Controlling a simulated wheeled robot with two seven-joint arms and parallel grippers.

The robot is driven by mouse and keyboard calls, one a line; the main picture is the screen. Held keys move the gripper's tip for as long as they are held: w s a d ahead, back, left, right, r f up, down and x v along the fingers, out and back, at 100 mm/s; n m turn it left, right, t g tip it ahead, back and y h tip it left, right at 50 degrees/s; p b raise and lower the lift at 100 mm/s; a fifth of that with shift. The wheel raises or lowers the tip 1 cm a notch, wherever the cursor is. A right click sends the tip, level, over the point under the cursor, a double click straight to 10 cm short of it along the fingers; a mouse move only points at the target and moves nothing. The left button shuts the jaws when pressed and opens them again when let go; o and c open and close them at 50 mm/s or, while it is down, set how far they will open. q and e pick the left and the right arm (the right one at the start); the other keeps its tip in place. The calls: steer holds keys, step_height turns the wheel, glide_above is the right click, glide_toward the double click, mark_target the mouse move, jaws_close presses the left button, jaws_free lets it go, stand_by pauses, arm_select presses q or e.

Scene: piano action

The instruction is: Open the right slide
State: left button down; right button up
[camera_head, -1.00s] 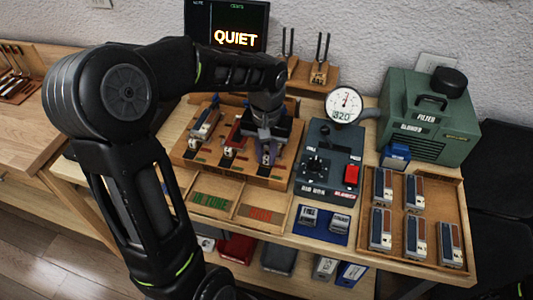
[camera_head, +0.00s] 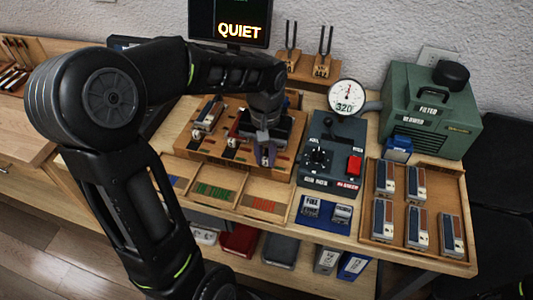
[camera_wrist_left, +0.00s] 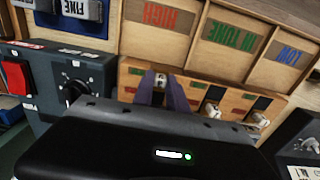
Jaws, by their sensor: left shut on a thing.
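The wooden slide board (camera_head: 194,148) stands on the bench, with several coloured marks and metal slide knobs along its front. My left gripper (camera_head: 265,158) is over the right end of the board and hides most of the right slide. In the left wrist view my left gripper's fingers (camera_wrist_left: 165,93) are shut around the pale metal knob of the right slide (camera_wrist_left: 160,79). The middle knob (camera_wrist_left: 212,109) and the left knob (camera_wrist_left: 259,120) are free beside it. How far the right slide stands open cannot be told. My right gripper is not in view.
The grey control box (camera_head: 332,150) with a red button (camera_head: 354,165) and a dial gauge (camera_head: 347,97) stands close right of the gripper. Trays marked HIGH (camera_wrist_left: 158,15), IN TUNE (camera_wrist_left: 230,36) and LOW (camera_wrist_left: 288,54) lie in front. A display (camera_head: 238,22) reads QUIET.

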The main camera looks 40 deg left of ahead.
arm_select(q)
steer(key=c, duration=1.3)
jaws_free()
steer(key=shift+s, duration=0.15)
steer(key=shift+r, duration=0.55)
step_height(320, 180, up, 7)
steer(key=shift+f, duration=0.15)
